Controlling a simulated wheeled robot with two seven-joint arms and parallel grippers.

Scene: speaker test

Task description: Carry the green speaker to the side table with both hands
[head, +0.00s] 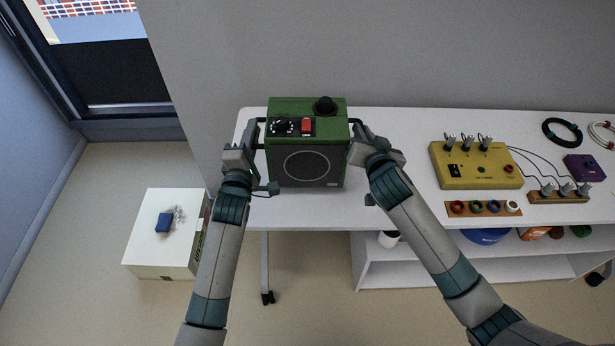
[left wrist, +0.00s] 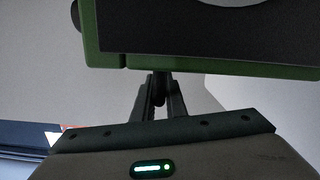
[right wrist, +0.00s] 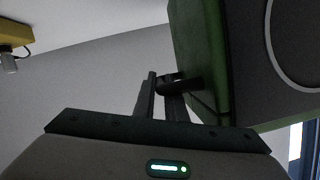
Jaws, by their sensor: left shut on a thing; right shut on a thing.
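The green speaker (head: 306,166), with a dark round grille and a red switch on top, is upright over the white bench, between my two grippers. Whether its base touches the bench I cannot tell. My left gripper (head: 246,150) is shut on its dark left side handle; its fingers also show in the left wrist view (left wrist: 160,85). My right gripper (head: 364,142) is shut on the right side handle, seen in the right wrist view (right wrist: 168,85). A low white box-like stand (head: 142,250) at lower left may be the side table.
The white bench (head: 405,125) holds a yellow control box (head: 478,178), coloured rings, a purple box (head: 584,168) and cables to the right. A lower shelf holds several items. Floor shows between stand and bench.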

